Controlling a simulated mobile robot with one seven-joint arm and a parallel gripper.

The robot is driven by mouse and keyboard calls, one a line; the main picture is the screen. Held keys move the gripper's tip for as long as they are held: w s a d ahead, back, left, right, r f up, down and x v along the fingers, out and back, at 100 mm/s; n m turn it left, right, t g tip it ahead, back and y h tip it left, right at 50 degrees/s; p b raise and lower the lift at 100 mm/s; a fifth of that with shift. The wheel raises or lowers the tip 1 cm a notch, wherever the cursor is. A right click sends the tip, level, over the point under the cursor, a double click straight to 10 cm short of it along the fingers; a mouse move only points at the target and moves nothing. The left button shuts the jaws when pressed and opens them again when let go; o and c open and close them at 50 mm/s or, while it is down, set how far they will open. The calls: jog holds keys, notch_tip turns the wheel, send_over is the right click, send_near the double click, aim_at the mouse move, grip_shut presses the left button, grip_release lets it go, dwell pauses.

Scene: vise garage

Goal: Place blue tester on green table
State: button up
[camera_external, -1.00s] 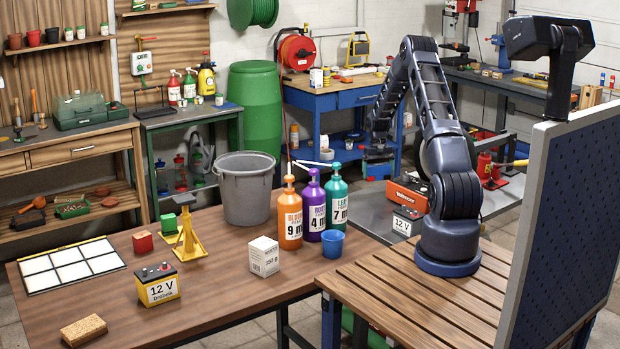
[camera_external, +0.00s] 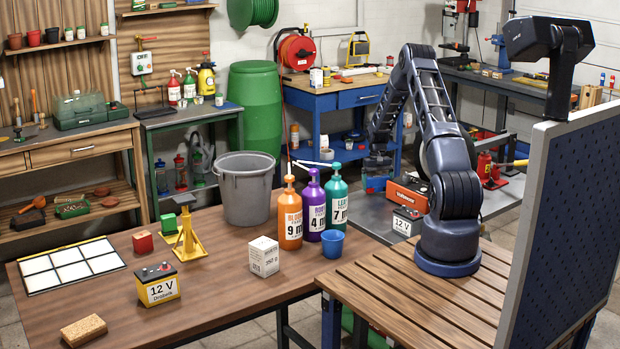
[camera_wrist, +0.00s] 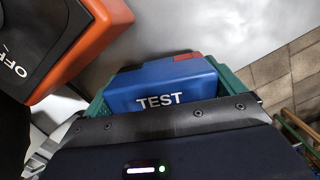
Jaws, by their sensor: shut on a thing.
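The blue tester (camera_wrist: 165,88), a blue box marked TEST with a red patch on top, sits at my gripper (camera_wrist: 165,118) in the wrist view. My gripper is shut on it; the fingertips are mostly hidden by the gripper housing. Green edges show beside and behind the tester; I cannot tell what they belong to. In the external view my gripper (camera_external: 378,165) is small, over the far side of the grey table, with the tester (camera_external: 377,184) just below it. A grey-topped table with a green frame (camera_external: 185,117) stands at the back left, with bottles on it.
An orange-red device marked OFF (camera_wrist: 45,45) is close at the left in the wrist view; it appears to be the red unit (camera_external: 407,194) on the grey table (camera_external: 365,222). A blue workbench (camera_external: 325,97) stands behind. Bottles (camera_external: 313,205) and a bucket (camera_external: 246,190) are on the wooden table.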

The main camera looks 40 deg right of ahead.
jog(key=shift+f, duration=0.55)
jog(key=o, duration=0.8)
jog(key=r, duration=0.7)
jog(key=w+r, duration=0.1)
jog(key=r, duration=0.2)
jog(key=shift+w+d+r, duration=0.1)
jog(key=shift+d+r, duration=0.15)
jog(key=shift+r, duration=0.1)
jog(key=shift+r, duration=0.1)
